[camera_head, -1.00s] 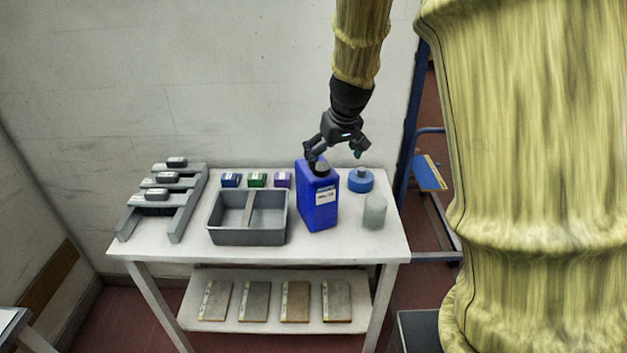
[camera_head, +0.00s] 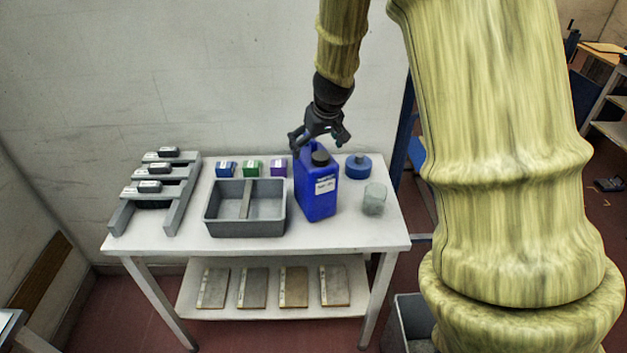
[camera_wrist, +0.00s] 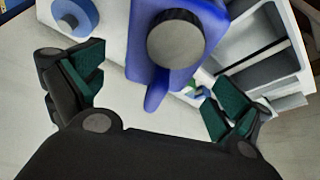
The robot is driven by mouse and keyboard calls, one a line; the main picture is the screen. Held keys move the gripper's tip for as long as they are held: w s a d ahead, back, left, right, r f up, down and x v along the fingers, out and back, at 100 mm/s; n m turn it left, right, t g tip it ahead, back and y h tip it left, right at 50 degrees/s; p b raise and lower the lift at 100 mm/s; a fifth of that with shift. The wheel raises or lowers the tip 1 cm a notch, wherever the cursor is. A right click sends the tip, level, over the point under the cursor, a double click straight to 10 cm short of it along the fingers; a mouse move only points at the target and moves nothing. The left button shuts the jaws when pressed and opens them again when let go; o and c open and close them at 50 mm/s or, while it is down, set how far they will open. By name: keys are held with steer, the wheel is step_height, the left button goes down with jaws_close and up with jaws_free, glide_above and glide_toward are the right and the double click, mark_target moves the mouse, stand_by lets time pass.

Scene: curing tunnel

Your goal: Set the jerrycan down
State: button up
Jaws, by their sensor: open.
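The blue jerrycan (camera_head: 316,197) stands upright on the white table (camera_head: 345,231), with a dark cap and a white label facing the front. My gripper (camera_head: 318,144) is just behind and above its top, with its fingers spread. In the wrist view the jerrycan (camera_wrist: 200,70) shows from above with its grey cap. Its handle end points in between my open green-padded fingers (camera_wrist: 152,100). The fingers appear apart from the handle on both sides. The jerrycan's underside is hidden.
A grey two-part bin (camera_head: 245,226) stands left of the jerrycan. A blue round container (camera_head: 358,170) and a translucent jar (camera_head: 374,202) stand to its right. Small blue, green and purple boxes (camera_head: 251,168) line the back. A grey rack (camera_head: 180,203) is at far left.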

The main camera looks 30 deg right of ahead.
mark_target(313, 151)
steer(key=shift+f, duration=0.1)
steer(key=shift+f+p, duration=0.25)
steer(key=shift+p, duration=0.15)
steer(key=x, duration=0.3)
steer(key=shift+w, duration=0.35)
steer(key=shift+s+r, duration=0.15)
steer(key=shift+s, duration=0.05)
steer(key=shift+w+a, duration=0.1)
steer(key=shift+w, duration=0.05)
steer(key=c, duration=1.8)
steer(key=shift+c, duration=0.7)
